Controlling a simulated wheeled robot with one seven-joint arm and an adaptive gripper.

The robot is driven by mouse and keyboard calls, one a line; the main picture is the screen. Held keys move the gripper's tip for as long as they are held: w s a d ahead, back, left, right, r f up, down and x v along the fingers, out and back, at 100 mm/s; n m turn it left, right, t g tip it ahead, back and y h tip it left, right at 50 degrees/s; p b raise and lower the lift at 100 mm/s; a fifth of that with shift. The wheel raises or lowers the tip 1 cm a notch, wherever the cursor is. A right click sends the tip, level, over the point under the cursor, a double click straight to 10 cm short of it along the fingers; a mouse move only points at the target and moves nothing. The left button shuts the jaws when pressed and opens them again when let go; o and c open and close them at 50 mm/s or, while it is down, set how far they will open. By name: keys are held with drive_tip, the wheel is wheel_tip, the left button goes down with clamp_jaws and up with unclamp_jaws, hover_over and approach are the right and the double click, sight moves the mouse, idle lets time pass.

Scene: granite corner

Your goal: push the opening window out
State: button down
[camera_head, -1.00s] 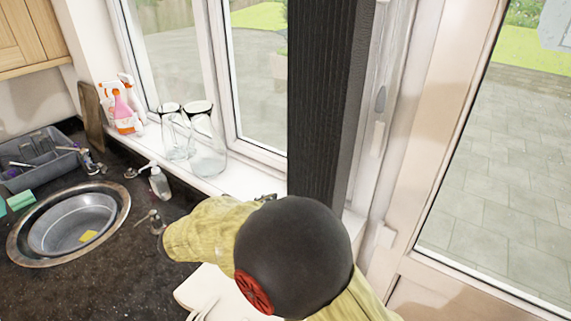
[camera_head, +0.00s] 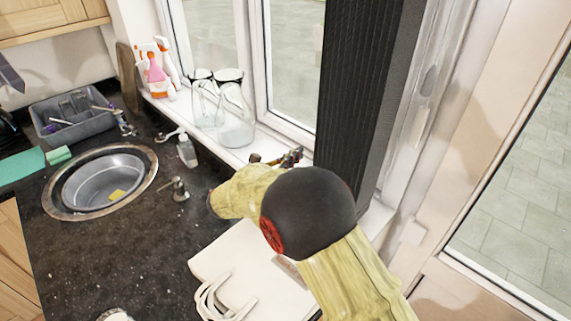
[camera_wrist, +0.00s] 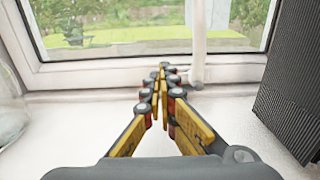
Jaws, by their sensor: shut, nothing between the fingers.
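The white-framed window (camera_head: 255,70) stands behind the sill in the head view. Its lower frame (camera_wrist: 110,74) and glass (camera_wrist: 120,25) fill the top of the wrist view and look closed. A white upright bar (camera_wrist: 197,45), perhaps its handle, stands just right of my fingertips. My gripper (camera_wrist: 160,68) is shut and empty, pointing at the lower frame from above the sill. In the head view my gripper (camera_head: 297,153) shows beyond my arm, low by the window's bottom rail. I cannot tell whether the tips touch the frame.
Glass jars (camera_head: 237,118) stand on the sill (camera_head: 215,145) left of my gripper. A dark ribbed blind (camera_head: 362,100) hangs close on the right.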

sight(309, 145)
drive_tip(key=shift+b+x, duration=0.8)
drive_tip(key=shift+x, duration=2.35)
